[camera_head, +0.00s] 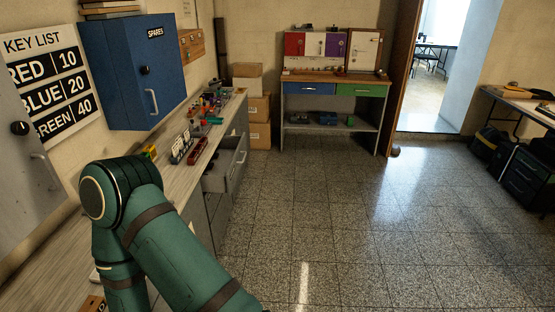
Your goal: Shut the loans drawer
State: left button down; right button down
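A grey drawer (227,174) under the long counter on the left stands pulled out into the room, with a bar handle on its front. No label on it can be read, so I cannot tell from its looks whether it is the loans drawer. A green arm of mine bends at the lower left, in front of the counter, and hides part of the cabinet fronts nearer to me. Neither of my grippers shows in this view.
The counter top (207,142) holds several small items. A blue spares cabinet (135,75) hangs above it. Cardboard boxes (259,122) stand beyond the counter. A workbench (335,78) with blue and green drawers is at the back. The tiled floor (330,210) is clear.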

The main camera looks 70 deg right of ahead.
aim_at(231, 150)
jog(key=z, duration=2)
jog(key=i+u, duration=0.1)
jog(key=u, duration=0.25)
jog(key=i+l+u, duration=0.1)
jog(key=u, duration=0.25)
jog(key=i+l+u, duration=0.1)
jog(key=u, duration=0.25)
jog(key=i+l+u, duration=0.15)
jog(key=l, duration=0.15)
jog(key=i+l+u, duration=0.35)
jog(key=l, duration=0.25)
jog(key=i+l, duration=0.15)
jog(key=l, duration=0.2)
jog(key=i+l, duration=0.1)
jog(key=l, duration=0.3)
jog(key=i+l+u, duration=0.1)
jog(key=l, duration=0.25)
jog(key=i+l, duration=0.2)
jog(key=l, duration=0.2)
jog(key=i+l, duration=0.1)
jog(key=l, duration=0.3)
jog(key=i+l+u, duration=0.1)
jog(key=l, duration=0.25)
